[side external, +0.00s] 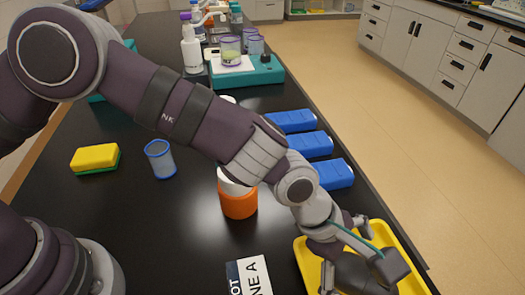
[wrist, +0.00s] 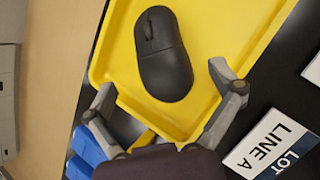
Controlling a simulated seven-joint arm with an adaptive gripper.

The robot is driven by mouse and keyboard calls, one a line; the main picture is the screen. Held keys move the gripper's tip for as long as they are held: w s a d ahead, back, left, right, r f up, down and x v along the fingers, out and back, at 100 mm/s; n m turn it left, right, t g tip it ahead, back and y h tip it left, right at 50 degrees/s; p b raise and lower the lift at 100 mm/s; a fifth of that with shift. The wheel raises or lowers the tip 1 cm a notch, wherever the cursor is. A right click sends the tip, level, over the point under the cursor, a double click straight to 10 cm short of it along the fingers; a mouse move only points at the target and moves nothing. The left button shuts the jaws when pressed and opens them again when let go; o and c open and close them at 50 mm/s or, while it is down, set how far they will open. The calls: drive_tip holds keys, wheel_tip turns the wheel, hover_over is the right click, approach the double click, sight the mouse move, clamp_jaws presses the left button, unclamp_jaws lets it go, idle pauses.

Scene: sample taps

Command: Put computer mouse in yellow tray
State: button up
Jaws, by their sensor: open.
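The black computer mouse (wrist: 163,55) lies on the floor of the yellow tray (wrist: 262,22) in the wrist view. The tray also shows at the lower right of the side external view (side external: 405,258), partly hidden by my arm's end. My gripper (wrist: 162,80) is open, its two grey fingers spread wide on either side of the mouse's near end. Nothing shows held between them.
A "LOT LINE A" card (side external: 248,277) lies beside the tray. Three blue boxes (side external: 313,144) line the bench's right edge. An orange jar (side external: 239,204) stands behind my forearm. A blue cup (side external: 160,159) and a yellow-green sponge (side external: 96,158) are at the left.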

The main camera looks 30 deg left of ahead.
drive_tip(key=a+r+m+t+y, duration=0.15)
drive_tip(key=a+r+m, duration=0.25)
drive_tip(key=a+r, duration=0.45)
drive_tip(key=a+r+m+t+y, duration=0.15)
drive_tip(key=a+r+m, duration=0.35)
drive_tip(key=a, duration=0.7)
drive_tip(key=s+a+r+m+y, duration=0.2)
drive_tip(key=s+a+m, duration=0.5)
drive_tip(key=a, duration=0.5)
drive_tip(key=shift+s+r+m+y, duration=0.4)
drive_tip(key=shift+s+r, duration=0.05)
drive_tip(key=shift+s, duration=0.4)
